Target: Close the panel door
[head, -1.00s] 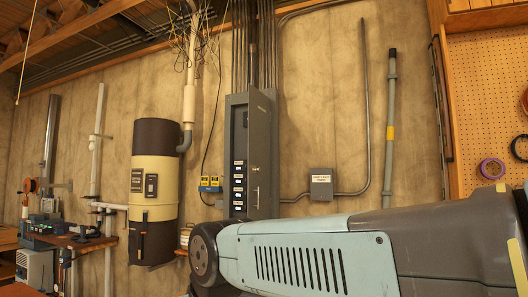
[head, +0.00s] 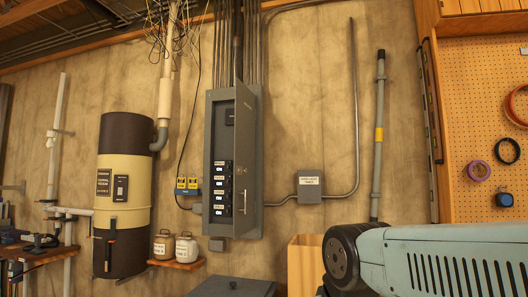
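The grey electrical panel (head: 208,193) hangs on the far concrete wall, left of the middle in the head view. The dark interior with several white-labelled breaker switches (head: 222,188) shows to the left of the door. My arm reaches in from the lower right, well apart from the panel. My gripper is outside the view.
A cream and brown tank (head: 124,190) stands left of the panel. Two jugs sit on a small wooden shelf (head: 177,264). A dark lidded box (head: 232,287) and a wooden box (head: 303,262) are below. A grey switch box (head: 309,187) is to the right. A pegboard (head: 487,120) fills the right.

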